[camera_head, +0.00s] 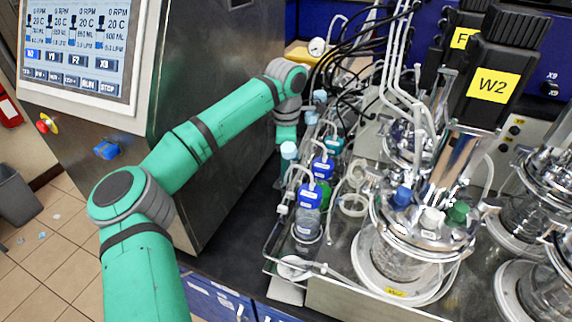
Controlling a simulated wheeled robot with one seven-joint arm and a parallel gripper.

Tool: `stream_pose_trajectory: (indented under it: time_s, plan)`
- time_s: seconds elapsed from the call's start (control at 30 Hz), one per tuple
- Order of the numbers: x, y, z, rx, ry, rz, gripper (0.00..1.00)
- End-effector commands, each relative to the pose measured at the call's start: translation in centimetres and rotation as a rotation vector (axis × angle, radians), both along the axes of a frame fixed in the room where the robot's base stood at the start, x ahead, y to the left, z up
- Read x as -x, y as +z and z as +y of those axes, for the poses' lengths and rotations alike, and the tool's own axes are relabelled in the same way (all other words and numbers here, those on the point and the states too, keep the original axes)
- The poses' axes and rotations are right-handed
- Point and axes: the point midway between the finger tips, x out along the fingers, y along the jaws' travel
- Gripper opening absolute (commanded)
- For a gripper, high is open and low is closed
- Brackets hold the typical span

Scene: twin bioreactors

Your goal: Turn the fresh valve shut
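No part in view carries a readable "fresh" label, so I cannot tell which one is the fresh valve. Two blue caps with small white labels, a nearer one (310,196) and a farther one (322,167), top bottles in the metal tray on the bench. The labels are too small to read. My green arm reaches across from the lower left and bends down behind these caps. My gripper's fingers are not visible; the arm's far end is near the light blue cap.
A glass reactor vessel with metal lid (425,232) stands right of the bottles, below a motor labelled W2 (492,85). Tubes and black cables crowd the back. A steel cabinet with a control screen (78,45) stands left. The metal tray's front wall (350,300) edges the bench.

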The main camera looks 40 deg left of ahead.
Motion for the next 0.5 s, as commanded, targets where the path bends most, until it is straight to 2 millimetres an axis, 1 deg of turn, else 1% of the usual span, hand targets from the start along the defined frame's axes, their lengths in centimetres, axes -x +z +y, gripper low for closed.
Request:
stream_pose_trajectory:
  time_s: [0.07, 0.1, 0.27, 0.5]
  plan:
    - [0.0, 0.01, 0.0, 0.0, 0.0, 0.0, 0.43]
    - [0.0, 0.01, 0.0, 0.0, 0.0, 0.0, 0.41]
    - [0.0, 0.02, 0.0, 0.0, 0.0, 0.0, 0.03]
    - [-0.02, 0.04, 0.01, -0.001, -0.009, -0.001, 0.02]
